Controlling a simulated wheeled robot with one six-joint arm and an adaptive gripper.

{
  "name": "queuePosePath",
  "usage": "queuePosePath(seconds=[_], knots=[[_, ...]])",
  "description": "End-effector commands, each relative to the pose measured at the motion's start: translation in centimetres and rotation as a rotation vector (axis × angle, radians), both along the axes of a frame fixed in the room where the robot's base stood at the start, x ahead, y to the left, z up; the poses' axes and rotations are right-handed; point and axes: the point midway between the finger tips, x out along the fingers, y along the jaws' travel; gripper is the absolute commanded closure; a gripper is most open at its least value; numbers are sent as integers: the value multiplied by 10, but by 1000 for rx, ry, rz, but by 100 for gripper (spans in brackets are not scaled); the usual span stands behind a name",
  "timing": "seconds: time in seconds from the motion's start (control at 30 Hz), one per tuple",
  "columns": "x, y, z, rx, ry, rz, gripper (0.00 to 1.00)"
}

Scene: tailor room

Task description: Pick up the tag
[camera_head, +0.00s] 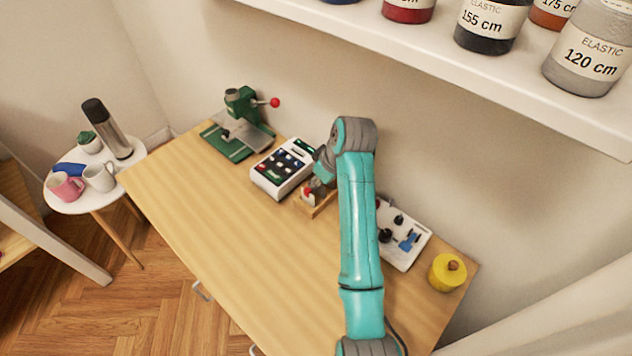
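I cannot make out a tag for certain. My arm reaches over the wooden table (260,270) from the front, and its end bends down to the left. My gripper (315,188) is small and partly hidden by my own arm. It is low over a small wooden holder (323,209), just right of a white device with dark keys (283,170). A small red and white item (308,196) shows at the holder, close to my gripper. I cannot tell whether they touch, or whether the fingers are open or shut.
A green press (238,125) with a red knob stands at the back left. Right of my arm are a white board with dark and blue parts (402,240) and a yellow container (446,272). A shelf with jars (480,60) overhangs. The table's front left is clear.

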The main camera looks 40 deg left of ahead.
Motion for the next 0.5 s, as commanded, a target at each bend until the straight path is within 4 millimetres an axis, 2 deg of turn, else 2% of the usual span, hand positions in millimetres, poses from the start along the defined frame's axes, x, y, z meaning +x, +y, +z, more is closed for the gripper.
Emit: queuePosePath(seconds=[0.13,0.23,0.27,0.5], knots=[[0,0,1,1,-1,0,71],[0,0,1,1,0,0,96],[0,0,1,1,0,0,98],[0,0,1,1,-1,0,99]])
